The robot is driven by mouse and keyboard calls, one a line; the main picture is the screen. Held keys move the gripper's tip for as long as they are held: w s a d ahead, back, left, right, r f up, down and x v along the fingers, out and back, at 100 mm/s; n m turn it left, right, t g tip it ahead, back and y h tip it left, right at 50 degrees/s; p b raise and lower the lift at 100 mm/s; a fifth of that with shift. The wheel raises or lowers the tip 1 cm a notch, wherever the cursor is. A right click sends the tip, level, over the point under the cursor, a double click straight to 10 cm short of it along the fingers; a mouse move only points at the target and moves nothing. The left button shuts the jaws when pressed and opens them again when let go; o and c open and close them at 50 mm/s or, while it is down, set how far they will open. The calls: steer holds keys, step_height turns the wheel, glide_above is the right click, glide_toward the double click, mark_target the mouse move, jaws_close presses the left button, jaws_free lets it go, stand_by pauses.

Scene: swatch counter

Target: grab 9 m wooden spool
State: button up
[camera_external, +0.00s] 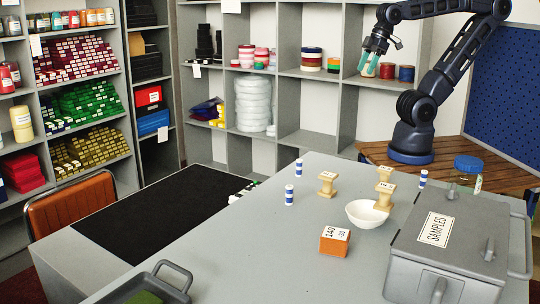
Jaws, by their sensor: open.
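One pale wooden spool (327,184) stands upright on the grey counter, left of the white bowl. At the bowl's back right edge, more pale wood shows as an upper spool (385,173) and a lower one (383,193); they look stacked. Small white labels show on them, but the lengths are too small to read, so I cannot tell which is the 9 m spool. My gripper (375,56) is open, raised high above and behind the spools, in front of the back shelf. A teal shape shows just below its fingers; I cannot tell whether it touches them.
The white bowl (367,213) sits mid-counter. An orange labelled box (335,240) is in front. A grey SAMPLES case (445,243) fills the right. Counter left of the spools is mostly clear.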

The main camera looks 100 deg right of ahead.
steer(key=shift+o, duration=0.6)
steer(key=w+a+f+n+g+h, duration=0.2)
steer(key=w+a+n+g, duration=0.1)
steer(key=w+a+n, duration=0.5)
steer(key=n+t+h, duration=0.7)
steer(key=n, duration=1.2)
glide_toward(387, 169)
steer(key=shift+x, duration=4.1)
steer(key=shift+s, duration=0.1)
steer(key=c, duration=1.1)
